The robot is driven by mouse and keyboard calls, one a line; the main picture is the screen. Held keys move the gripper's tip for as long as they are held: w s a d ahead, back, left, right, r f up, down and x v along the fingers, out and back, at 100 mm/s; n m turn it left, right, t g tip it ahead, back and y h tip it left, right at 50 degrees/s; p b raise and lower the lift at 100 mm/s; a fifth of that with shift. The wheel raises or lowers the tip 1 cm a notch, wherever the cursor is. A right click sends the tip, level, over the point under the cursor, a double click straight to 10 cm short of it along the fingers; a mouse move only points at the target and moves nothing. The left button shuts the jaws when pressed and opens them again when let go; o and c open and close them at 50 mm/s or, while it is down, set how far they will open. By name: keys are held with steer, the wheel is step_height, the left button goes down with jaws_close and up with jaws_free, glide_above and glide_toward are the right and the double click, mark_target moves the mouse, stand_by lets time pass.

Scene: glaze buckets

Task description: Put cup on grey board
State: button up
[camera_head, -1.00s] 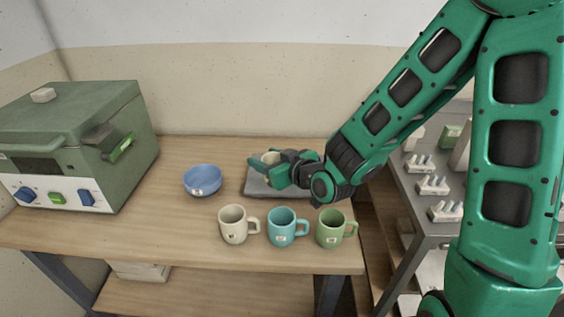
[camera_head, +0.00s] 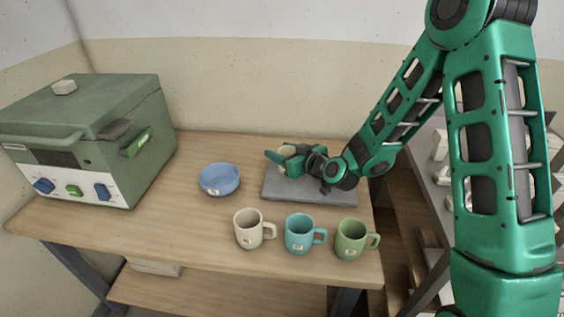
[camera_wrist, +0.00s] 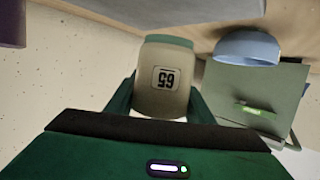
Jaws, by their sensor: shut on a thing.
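My gripper (camera_head: 284,158) is shut on a small cream cup (camera_head: 288,149) at the rear left part of the grey board (camera_head: 322,200). In the wrist view the cup (camera_wrist: 165,82) sits between the two green fingers, with a printed number label facing the camera. The fingers and wrist hide much of the cup in the head view. I cannot tell whether its base touches the board or is just above it. Three mugs stand in a row in front of the board: cream (camera_head: 249,230), turquoise (camera_head: 299,234) and green (camera_head: 351,239).
A blue bowl (camera_head: 219,181) stands left of the board; it also shows in the wrist view (camera_wrist: 247,47). A green kiln-like box (camera_head: 95,140) fills the table's left end. A grey shelf with white pieces stands at the right. The wooden table is clear between bowl and kiln.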

steer(key=shift+w+d+f, duration=0.1)
steer(key=shift+w+f, duration=0.3)
steer(key=shift+w, duration=0.1)
steer(key=shift+f, duration=1.95)
steer(key=o, duration=1.2)
steer(key=shift+v, duration=3.8)
steer(key=shift+r, duration=0.1)
